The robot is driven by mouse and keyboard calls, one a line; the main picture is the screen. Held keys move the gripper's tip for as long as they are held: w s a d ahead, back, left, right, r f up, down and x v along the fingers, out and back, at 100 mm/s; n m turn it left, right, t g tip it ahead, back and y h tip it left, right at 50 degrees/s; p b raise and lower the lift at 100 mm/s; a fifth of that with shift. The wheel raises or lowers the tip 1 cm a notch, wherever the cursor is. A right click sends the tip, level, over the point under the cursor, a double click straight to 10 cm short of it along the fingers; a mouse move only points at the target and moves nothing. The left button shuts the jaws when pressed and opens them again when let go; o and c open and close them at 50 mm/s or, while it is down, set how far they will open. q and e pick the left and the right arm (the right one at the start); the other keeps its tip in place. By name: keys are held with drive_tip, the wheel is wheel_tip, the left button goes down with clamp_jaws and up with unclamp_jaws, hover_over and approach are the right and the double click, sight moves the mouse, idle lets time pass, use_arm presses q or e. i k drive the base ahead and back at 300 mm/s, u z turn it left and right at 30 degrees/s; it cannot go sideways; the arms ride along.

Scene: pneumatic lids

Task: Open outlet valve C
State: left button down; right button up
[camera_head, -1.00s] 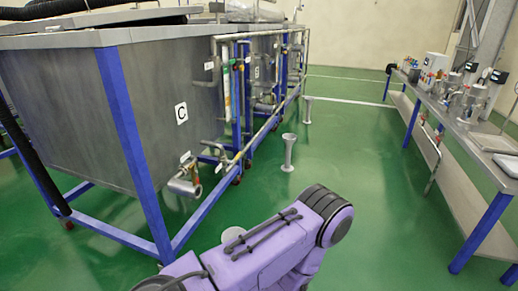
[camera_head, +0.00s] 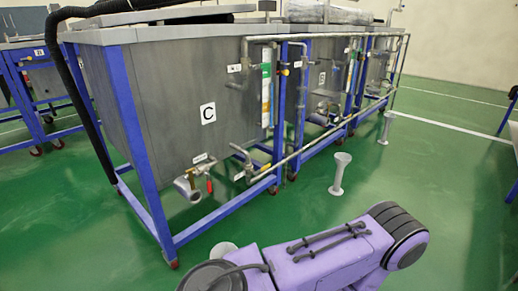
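Tank C (camera_head: 165,95) is a grey metal tank on a blue frame, with a white label "C" (camera_head: 208,113) on its side. Low on that side is a short metal outlet pipe (camera_head: 188,186), open at its end. A red valve handle (camera_head: 210,185) hangs down beside the outlet. A small white tag (camera_head: 200,158) sits just above it. A purple arm link of mine fills the bottom of the view, below and right of the outlet, not touching it. Neither gripper is in view.
Metal pipes (camera_head: 330,132) run along the tank's right side. Two pale floor funnels stand on the green floor, one nearer (camera_head: 338,174) and one farther (camera_head: 386,128). A table edge (camera_head: 513,130) shows at the far right. Floor before the outlet looks clear.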

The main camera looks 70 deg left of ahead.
sight(266, 168)
drive_tip(key=u, duration=0.75)
drive_tip(key=i, duration=0.7)
drive_tip(key=u, duration=0.85)
